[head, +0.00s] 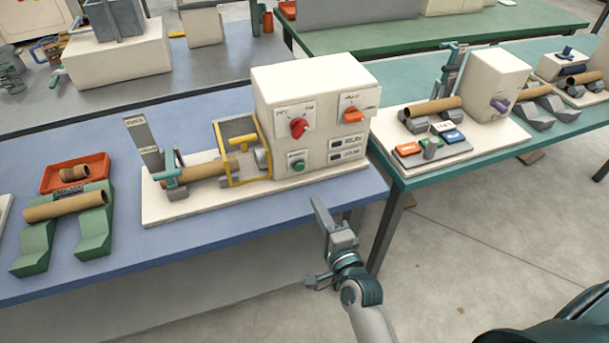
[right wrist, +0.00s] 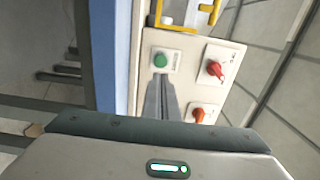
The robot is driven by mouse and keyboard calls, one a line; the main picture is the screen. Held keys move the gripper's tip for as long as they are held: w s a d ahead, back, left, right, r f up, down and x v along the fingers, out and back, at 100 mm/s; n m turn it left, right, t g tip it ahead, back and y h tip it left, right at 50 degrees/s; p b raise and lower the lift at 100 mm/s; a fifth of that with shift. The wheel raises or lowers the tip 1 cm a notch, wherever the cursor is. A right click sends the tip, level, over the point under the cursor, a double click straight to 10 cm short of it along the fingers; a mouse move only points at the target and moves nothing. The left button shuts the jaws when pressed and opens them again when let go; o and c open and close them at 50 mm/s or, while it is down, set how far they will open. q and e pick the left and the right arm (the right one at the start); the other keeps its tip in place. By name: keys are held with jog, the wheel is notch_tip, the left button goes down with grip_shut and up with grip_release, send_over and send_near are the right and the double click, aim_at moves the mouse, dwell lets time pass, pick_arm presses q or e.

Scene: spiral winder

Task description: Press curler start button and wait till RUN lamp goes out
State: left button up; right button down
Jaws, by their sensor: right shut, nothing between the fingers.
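The curler is a white box (head: 270,95) on a white base plate on the blue table. Its green start button (head: 298,166) is low on the front panel, and it also shows in the right wrist view (right wrist: 160,60). Two small dark display plates sit right of the button; the upper one (head: 347,143) seems to read RUN, but I cannot tell whether it is lit. My right gripper (head: 316,202) is shut and empty, in front of the table edge. In the right wrist view its fingertips (right wrist: 163,78) point at the panel just below the button, apparently apart from it. My left gripper is out of view.
A red knob (head: 298,127) and an orange knob (head: 351,114) are above the button. A yellow guard frame (head: 241,178) and a brown tube (head: 205,170) are left of the box. Another tube (head: 64,205) lies on green supports. Open floor lies right of my arm.

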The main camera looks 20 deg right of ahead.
aim_at(300, 168)
jog(key=w+p, duration=0.2)
jog(key=w, duration=0.6)
jog(key=shift+w+a+r, duration=0.1)
jog(key=shift+w+r, duration=0.05)
jog(key=shift+w, duration=0.15)
jog(key=shift+w+p, duration=0.3)
jog(key=shift+w, duration=0.5)
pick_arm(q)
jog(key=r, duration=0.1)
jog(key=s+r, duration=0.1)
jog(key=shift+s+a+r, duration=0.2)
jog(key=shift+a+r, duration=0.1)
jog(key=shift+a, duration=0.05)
pick_arm(e)
jog(key=shift+w, duration=0.15)
